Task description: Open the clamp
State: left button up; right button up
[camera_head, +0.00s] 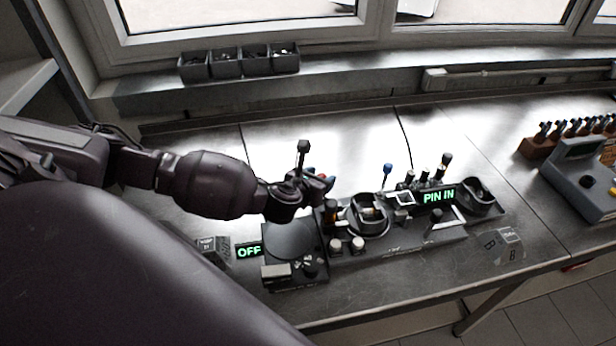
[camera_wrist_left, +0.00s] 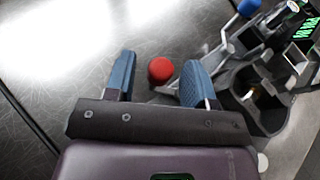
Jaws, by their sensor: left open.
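In the left wrist view, a red ball knob (camera_wrist_left: 160,69) shows between the two blue fingers of my left gripper (camera_wrist_left: 158,63), with gaps on both sides. A grey lever beside it leads toward the fixture (camera_wrist_left: 258,90), which I take to be the clamp; the finger partly hides this lever. In the head view my left gripper (camera_head: 322,183) is open at the back left of the fixture (camera_head: 368,214), and its knob is mostly hidden by the fingers. The fixture has a round holder in its middle. My right gripper is not in view.
A green "PIN IN" display (camera_head: 439,196) and a blue-tipped lever (camera_head: 387,169) stand on the fixture. A round-topped unit (camera_head: 291,242) stands left of it, by an "OFF" display (camera_head: 249,250). Grey bins (camera_head: 240,62) line the sill. The bench behind the fixture is clear.

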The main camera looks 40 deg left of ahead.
pick_arm(q)
jog(key=v, duration=0.9)
jog(key=shift+s+b, duration=0.25)
jog(key=shift+b, duration=0.1)
jog(key=shift+s, duration=0.1)
